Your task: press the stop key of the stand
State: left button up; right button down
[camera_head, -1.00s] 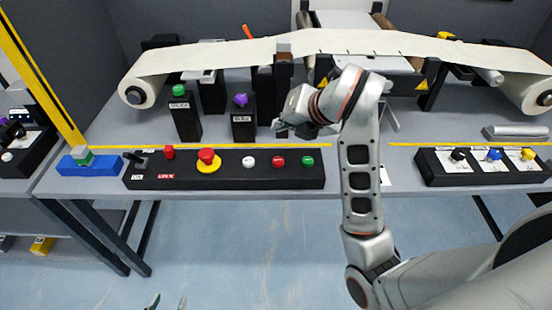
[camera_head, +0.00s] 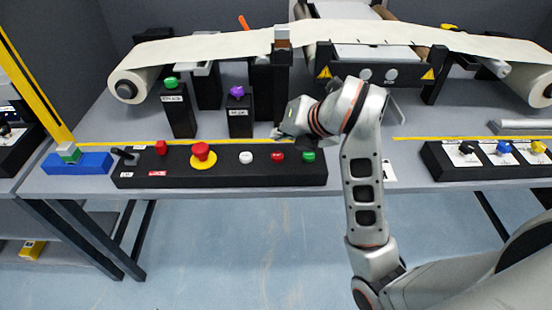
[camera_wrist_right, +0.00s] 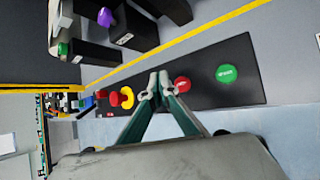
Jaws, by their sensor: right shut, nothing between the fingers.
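The black control stand (camera_head: 220,178) lies along the front of the table. It carries a red mushroom button on a yellow ring (camera_head: 203,155), a white button (camera_head: 246,157), a flat red button (camera_head: 278,156) and a green button (camera_head: 309,155). My right gripper (camera_head: 277,134) is shut and empty, above the stand's back edge near the white and red buttons. In the right wrist view its fingertips (camera_wrist_right: 160,84) meet just left of the flat red button (camera_wrist_right: 182,85); the green button (camera_wrist_right: 227,74) is further right. The white button is hidden there. My left gripper is out of view.
Behind the stand are two black posts, with a green knob (camera_head: 171,83) and a purple knob (camera_head: 237,91). A conveyor belt (camera_head: 240,42) spans the back. A second black panel (camera_head: 484,165) with coloured knobs is at right; a blue block (camera_head: 78,164) is at left.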

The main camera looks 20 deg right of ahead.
aim_at(280, 157)
notch_tip(280, 157, down, 3)
jog(key=shift+b, duration=0.65)
jog(key=shift+f, duration=0.25)
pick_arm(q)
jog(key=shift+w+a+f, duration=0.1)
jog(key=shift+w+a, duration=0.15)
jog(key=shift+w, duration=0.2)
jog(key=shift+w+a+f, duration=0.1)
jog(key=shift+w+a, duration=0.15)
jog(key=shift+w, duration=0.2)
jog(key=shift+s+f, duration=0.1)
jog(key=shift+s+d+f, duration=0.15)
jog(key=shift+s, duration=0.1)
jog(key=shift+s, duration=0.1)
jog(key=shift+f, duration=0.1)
